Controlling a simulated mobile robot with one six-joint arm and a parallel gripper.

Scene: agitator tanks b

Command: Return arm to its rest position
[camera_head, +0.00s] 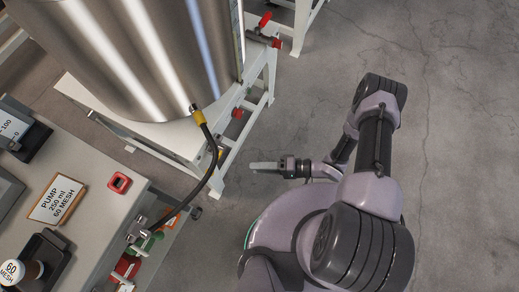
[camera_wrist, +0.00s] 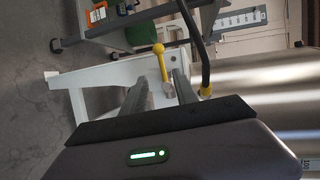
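My gripper (camera_head: 262,166) reaches left from my arm in the head view, at the right side of the white tank stand (camera_head: 185,148). In the wrist view my gripper (camera_wrist: 158,82) shows two dark fingers apart, with nothing held between them. A yellow-handled valve (camera_wrist: 160,62) shows beyond the gap between the fingers. In the head view a small yellow part (camera_head: 220,154) lies left of the fingertips, apart from them. My arm is bent over the floor on the right.
A steel tank (camera_head: 150,55) stands on the stand at upper left. A black hose (camera_head: 212,165) runs from its yellow fitting to the pump bench (camera_head: 85,170), which carries a label card (camera_head: 57,199) and a jar (camera_head: 22,271). The concrete floor (camera_head: 450,130) at right is clear.

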